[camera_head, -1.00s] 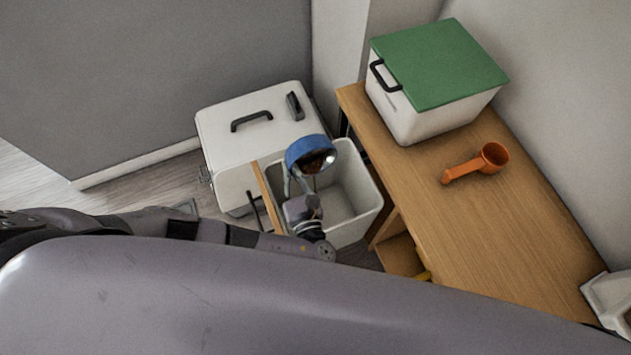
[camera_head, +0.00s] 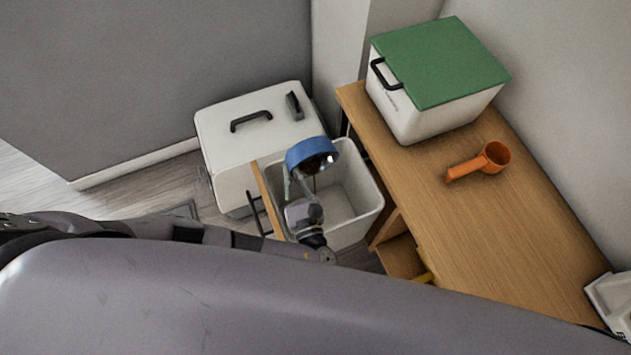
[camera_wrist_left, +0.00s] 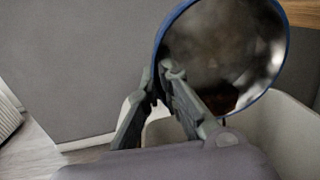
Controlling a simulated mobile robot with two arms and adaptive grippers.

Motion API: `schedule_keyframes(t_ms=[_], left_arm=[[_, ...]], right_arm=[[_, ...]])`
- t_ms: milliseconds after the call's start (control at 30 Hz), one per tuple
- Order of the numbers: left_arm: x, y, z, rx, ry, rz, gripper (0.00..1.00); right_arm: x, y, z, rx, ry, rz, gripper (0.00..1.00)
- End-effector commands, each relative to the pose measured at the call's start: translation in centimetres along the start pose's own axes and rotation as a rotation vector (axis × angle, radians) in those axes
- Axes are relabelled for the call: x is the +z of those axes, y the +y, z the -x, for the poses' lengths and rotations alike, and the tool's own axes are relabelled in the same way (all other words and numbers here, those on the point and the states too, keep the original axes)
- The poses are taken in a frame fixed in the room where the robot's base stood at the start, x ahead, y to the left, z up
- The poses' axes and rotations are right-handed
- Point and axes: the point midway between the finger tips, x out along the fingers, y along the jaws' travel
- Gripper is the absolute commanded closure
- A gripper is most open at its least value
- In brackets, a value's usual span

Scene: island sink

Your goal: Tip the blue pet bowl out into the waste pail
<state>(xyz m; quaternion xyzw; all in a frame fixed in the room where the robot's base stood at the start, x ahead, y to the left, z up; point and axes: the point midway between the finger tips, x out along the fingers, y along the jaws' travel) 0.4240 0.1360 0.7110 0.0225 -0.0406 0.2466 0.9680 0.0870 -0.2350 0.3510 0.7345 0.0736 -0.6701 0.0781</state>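The blue pet bowl (camera_head: 306,147) is held up over the waste pail, steeply tilted, with its shiny metal inside facing the pail side. Some dark brown contents show at its low edge. The waste pail (camera_head: 371,205) is a pale open bin below, behind a wooden drawer front. My left gripper (camera_head: 293,172) is shut on the bowl's rim. In the left wrist view, the gripper fingers (camera_wrist_left: 165,78) pinch the rim of the bowl (camera_wrist_left: 222,45), with a dark brown patch low inside. The pail's rim (camera_wrist_left: 290,115) shows beneath. My right gripper is not in view.
A white lidded box (camera_head: 228,150) stands on the floor left of the pail. A wooden counter (camera_head: 480,235) to the right holds a green-lidded container (camera_head: 425,115) and an orange scoop (camera_head: 480,162). The counter's front part is clear.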

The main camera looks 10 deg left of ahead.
Motion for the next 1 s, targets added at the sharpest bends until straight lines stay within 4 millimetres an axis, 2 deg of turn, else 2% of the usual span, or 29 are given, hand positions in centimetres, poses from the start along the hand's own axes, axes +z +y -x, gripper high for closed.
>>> schedule_keyframes(t_ms=[1000], left_arm=[[-0.1,-0.1,0.7,0.001,-0.112,-0.01,1.0]], right_arm=[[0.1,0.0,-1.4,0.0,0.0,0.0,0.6]])
